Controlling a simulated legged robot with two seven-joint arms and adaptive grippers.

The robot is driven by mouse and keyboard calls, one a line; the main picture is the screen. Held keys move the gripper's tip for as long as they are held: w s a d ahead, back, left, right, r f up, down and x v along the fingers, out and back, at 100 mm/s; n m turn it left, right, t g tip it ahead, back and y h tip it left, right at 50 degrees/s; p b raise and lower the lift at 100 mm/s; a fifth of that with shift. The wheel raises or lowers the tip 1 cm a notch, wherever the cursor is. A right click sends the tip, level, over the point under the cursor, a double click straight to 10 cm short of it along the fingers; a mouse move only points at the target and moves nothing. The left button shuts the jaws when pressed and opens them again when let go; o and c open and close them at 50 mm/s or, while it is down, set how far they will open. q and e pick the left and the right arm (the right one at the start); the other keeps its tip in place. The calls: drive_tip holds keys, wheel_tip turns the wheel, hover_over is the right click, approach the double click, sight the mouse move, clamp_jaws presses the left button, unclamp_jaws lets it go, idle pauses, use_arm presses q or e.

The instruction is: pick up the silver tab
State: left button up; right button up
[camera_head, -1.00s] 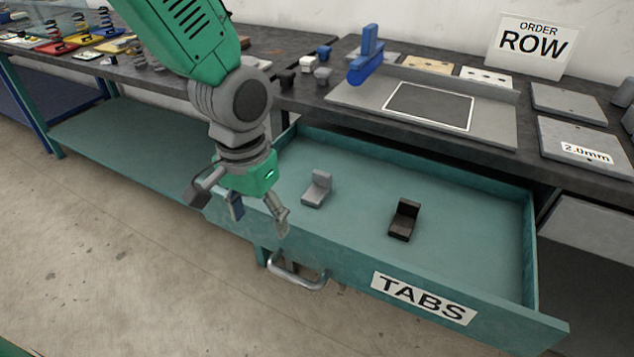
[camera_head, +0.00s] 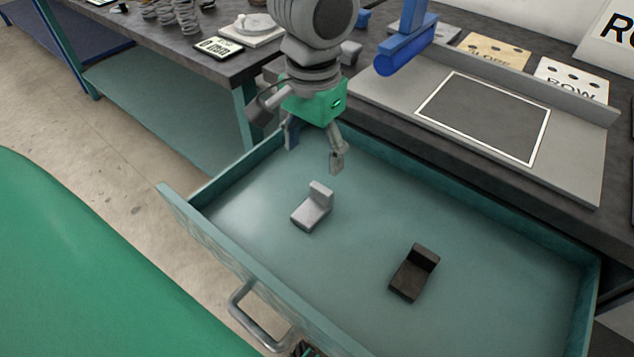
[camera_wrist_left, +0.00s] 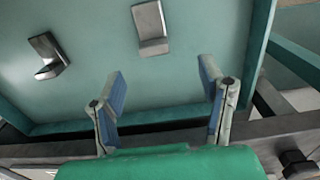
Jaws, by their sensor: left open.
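The silver tab (camera_head: 312,207), a small L-shaped piece, lies on the floor of the open teal drawer (camera_head: 465,320), left of the dark tab (camera_head: 414,273). My left gripper (camera_head: 314,150) is open and empty above the drawer's back left part, behind the silver tab and apart from it. In the left wrist view, the silver tab (camera_wrist_left: 151,27) lies beyond the open fingers (camera_wrist_left: 160,100) near the top edge, and the dark tab (camera_wrist_left: 47,55) is at the upper left.
The drawer walls and its front handle (camera_head: 258,318) border the space around the tabs. Behind stands the dark workbench with a grey plate fixture (camera_head: 385,95) and a blue upright part (camera_head: 408,45). The drawer floor around both tabs is clear.

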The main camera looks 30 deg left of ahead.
use_arm(q)
drive_tip(key=b, duration=0.2)
hover_over(316, 199)
drive_tip(key=d, duration=0.2)
wheel_tip(316, 199, down, 5)
drive_tip(key=shift+w+f, duration=0.1)
drive_tip(key=a+f, duration=0.1)
drive_tip(key=f, duration=0.1)
drive_tip(key=a+f+b, duration=0.1)
drive_tip(key=shift+a+f, duration=0.4)
drive_tip(key=f, duration=0.1)
drive_tip(key=d+f+b, duration=0.1)
drive_tip(key=f, duration=0.1)
drive_tip(key=shift+w+d, duration=0.2)
drive_tip(key=shift+d, duration=0.1)
drive_tip(key=shift+d+r, duration=0.2)
drive_tip(key=shift+d, duration=0.2)
drive_tip(key=shift+a, duration=0.4)
drive_tip(key=c, duration=1.1)
drive_tip(key=shift+a+f, duration=0.15)
drive_tip(key=shift+a, duration=0.15)
drive_tip(key=shift+c, duration=1.1)
drive_tip(key=shift+s+a, duration=0.1)
drive_tip(key=shift+a, duration=0.1)
drive_tip(key=shift+d, duration=0.1)
use_arm(e)
drive_tip(key=f, duration=0.5)
drive_tip(key=shift+s+d, duration=0.15)
drive_tip(key=shift+d, duration=0.25)
